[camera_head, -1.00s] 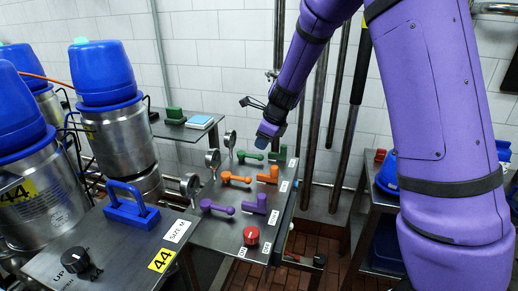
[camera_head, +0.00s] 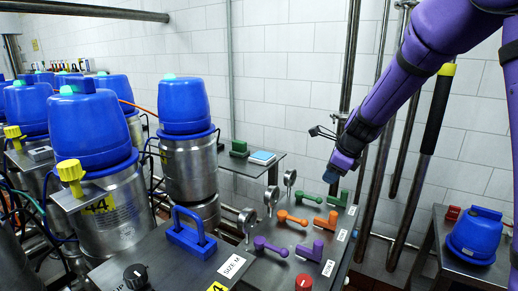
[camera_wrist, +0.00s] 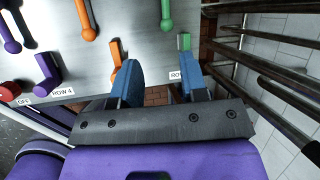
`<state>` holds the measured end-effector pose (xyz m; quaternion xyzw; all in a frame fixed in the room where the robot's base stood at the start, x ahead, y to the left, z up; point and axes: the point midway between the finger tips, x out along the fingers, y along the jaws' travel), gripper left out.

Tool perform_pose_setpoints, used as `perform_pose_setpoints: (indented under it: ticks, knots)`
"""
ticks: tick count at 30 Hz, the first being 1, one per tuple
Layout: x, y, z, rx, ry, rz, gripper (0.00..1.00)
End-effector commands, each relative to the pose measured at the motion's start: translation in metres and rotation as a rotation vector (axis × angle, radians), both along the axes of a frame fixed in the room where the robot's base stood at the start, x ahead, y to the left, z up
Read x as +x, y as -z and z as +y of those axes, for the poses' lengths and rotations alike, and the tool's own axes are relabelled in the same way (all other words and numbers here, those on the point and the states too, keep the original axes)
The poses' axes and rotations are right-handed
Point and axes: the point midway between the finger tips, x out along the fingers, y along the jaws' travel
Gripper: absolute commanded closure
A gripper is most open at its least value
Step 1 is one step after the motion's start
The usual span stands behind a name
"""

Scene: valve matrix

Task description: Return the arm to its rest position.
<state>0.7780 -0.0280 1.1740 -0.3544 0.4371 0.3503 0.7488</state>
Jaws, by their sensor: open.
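My purple arm (camera_head: 408,68) reaches in from the upper right in the head view. My gripper (camera_head: 342,167) hangs above the far right part of the metal valve panel (camera_head: 262,271), near the green handle (camera_head: 335,199). In the wrist view my gripper (camera_wrist: 161,84) has its two blue fingers apart with nothing between them. The orange handle (camera_wrist: 115,51) and the purple handle (camera_wrist: 47,75) lie left of the fingers in that view. The green handle (camera_wrist: 184,41) shows just beyond the right finger.
Blue-capped steel canisters (camera_head: 187,105) stand at the left. A small table (camera_head: 480,275) with a blue container (camera_head: 475,236) is at the right. Vertical pipes (camera_head: 350,60) and a black pole (camera_head: 428,135) stand close behind my arm. A blue handle (camera_head: 190,237) rises near the front.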

Motion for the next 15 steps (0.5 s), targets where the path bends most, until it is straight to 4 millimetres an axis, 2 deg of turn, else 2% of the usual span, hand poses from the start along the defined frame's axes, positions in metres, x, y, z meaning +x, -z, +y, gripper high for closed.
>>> perform_pose_setpoints:
  ticks: [6, 15]
  knots:
    - [-0.055, -0.055, -0.004, -0.093, -0.326, -0.093, 0.60]
    - [-0.145, -0.112, -0.011, -0.304, -0.822, -0.229, 0.60]
